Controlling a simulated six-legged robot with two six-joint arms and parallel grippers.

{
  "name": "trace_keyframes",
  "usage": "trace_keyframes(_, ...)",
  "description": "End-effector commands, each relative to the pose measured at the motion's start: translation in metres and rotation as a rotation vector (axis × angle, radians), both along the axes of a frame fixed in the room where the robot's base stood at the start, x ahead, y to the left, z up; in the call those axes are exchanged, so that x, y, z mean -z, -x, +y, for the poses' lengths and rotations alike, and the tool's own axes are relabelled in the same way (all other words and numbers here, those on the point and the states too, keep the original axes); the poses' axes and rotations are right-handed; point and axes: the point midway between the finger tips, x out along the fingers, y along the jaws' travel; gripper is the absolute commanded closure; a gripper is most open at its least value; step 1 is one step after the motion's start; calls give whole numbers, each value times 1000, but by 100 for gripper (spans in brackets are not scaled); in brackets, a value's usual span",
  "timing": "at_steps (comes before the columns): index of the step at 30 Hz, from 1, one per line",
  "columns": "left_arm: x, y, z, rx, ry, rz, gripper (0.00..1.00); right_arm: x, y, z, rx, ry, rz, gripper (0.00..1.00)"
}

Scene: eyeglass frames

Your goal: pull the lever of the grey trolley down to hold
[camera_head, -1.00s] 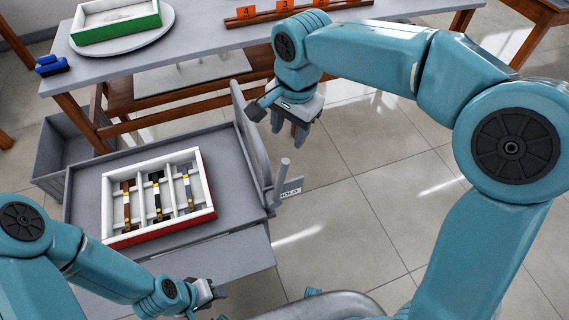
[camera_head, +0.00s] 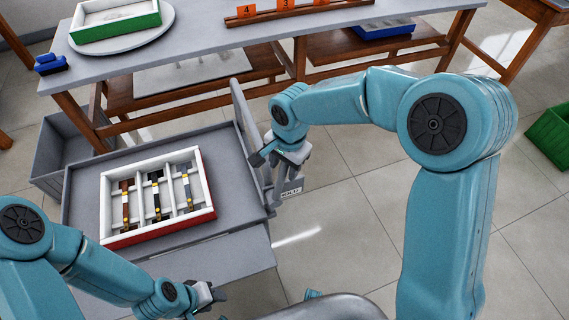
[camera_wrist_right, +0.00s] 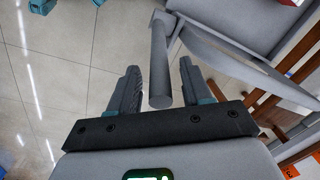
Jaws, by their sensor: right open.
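The grey trolley (camera_head: 100,170) stands at the left in the head view. Its lever sits at the right side, beside a white HOLD label (camera_head: 291,190); my right gripper mostly hides it there. In the right wrist view the lever's grey round handle (camera_wrist_right: 159,75) lies between the two fingers of my right gripper (camera_wrist_right: 160,66), with gaps on both sides. My right gripper (camera_head: 287,178) is open around it and does not grip it. My left gripper (camera_head: 207,296) is low in front of the trolley; its jaws are too small to judge.
A tray (camera_head: 208,214) with several eyeglass parts lies on the trolley. A grey table (camera_head: 215,48) behind carries a green-sided tray (camera_head: 115,22) on a round plate and a numbered rack (camera_head: 300,12). A green crate (camera_head: 550,130) is far right.

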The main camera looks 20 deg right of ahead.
Motion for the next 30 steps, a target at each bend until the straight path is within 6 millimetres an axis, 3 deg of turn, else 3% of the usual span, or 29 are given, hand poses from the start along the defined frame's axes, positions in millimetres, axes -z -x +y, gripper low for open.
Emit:
trace_keyframes(2,0,0,0,0,0,0,57,0,0,0,0,0,0,52)
trace_keyframes(6,0,0,0,0,0,0,57,0,0,0,0,0,0,97)
trace_keyframes(7,0,0,0,0,0,0,57,0,0,0,0,0,0,100)
trace_keyframes(20,-1,0,0,0,0,0,57,1,0,-7,5,-39,2,100)
trace_keyframes(30,3,0,0,0,0,0,57,15,-1,-46,13,-266,9,100)
